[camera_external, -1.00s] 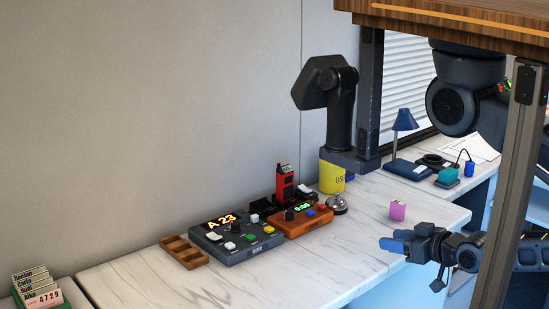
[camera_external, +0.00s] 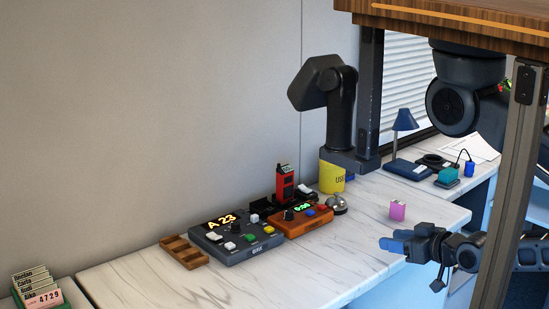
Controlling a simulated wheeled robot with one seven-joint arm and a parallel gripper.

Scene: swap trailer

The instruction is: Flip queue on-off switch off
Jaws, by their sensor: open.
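The grey queue console (camera_external: 236,240) sits on the marble counter, with a lit display (camera_external: 224,220) reading "A 23". Its top carries a dark knob, a white rocker-like piece (camera_external: 230,246), and white, green and yellow buttons. Which of these is the on-off switch, and its position, is too small to tell. My gripper (camera_external: 390,245) is at the counter's front right edge, well to the right of the console and apart from it. Its blue fingers point left. It is open and holds nothing that I can see.
An orange box (camera_external: 303,222) with a green display stands right of the console, with a bell (camera_external: 338,205) beside it. A red handheld device (camera_external: 285,185) stands behind. A wooden tray (camera_external: 183,252) is at left. A pink block (camera_external: 397,210) lies near my gripper. The front counter is clear.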

